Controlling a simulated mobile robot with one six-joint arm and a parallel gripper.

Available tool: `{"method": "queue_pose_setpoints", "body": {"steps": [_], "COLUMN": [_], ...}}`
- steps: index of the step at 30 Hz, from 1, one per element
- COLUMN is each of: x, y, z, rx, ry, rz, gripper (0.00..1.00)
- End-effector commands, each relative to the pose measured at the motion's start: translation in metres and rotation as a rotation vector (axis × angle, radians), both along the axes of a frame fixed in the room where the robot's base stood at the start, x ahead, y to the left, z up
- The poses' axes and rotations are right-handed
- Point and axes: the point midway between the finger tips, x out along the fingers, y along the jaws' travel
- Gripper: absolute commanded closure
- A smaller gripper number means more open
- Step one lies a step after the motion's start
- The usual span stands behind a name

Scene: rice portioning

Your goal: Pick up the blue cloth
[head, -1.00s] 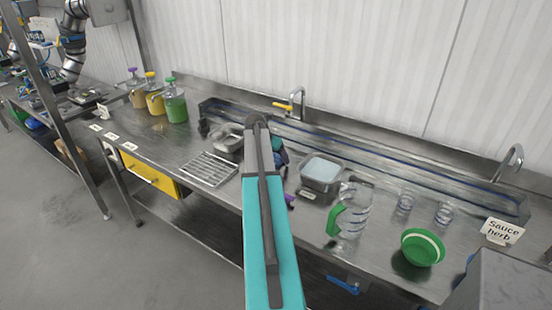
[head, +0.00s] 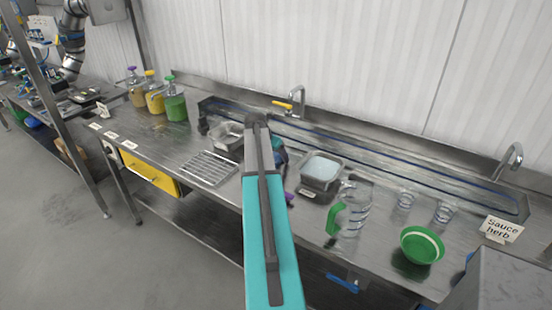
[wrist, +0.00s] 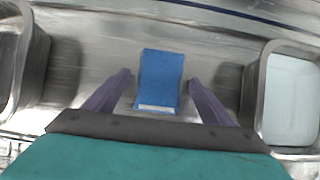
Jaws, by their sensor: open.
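The blue cloth (wrist: 161,78) lies flat on the steel worktop in the middle of the wrist view, a small folded rectangle with a white strip on its near edge. My gripper (wrist: 159,82) is open, with one purple finger on each side of the cloth. A gap shows between each finger and the cloth; I cannot tell how high the fingertips are above the worktop.
A steel container with pale contents (head: 321,172) is right of the gripper, and another metal container (head: 229,136) is left. A wire rack (head: 209,168), a clear jug with green handle (head: 352,212) and a green bowl (head: 422,245) stand on the worktop (head: 300,235).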

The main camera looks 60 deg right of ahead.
Motion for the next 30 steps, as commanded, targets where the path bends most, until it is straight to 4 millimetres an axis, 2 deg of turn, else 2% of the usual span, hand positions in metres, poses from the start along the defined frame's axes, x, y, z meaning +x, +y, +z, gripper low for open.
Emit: {"method": "queue_pose_setpoints", "body": {"steps": [2,10,22,30], "x": [0.000,0.000,0.001,0.001], "y": [0.000,0.000,0.000,0.000], "z": [-0.001,-0.001,0.002,0.015], "rx": [0.000,0.000,-0.001,-0.001], "ry": [0.000,0.000,0.000,-0.001], "rz": [0.000,0.000,0.001,0.000], "gripper": [0.23,0.67,0.68,0.68]}}
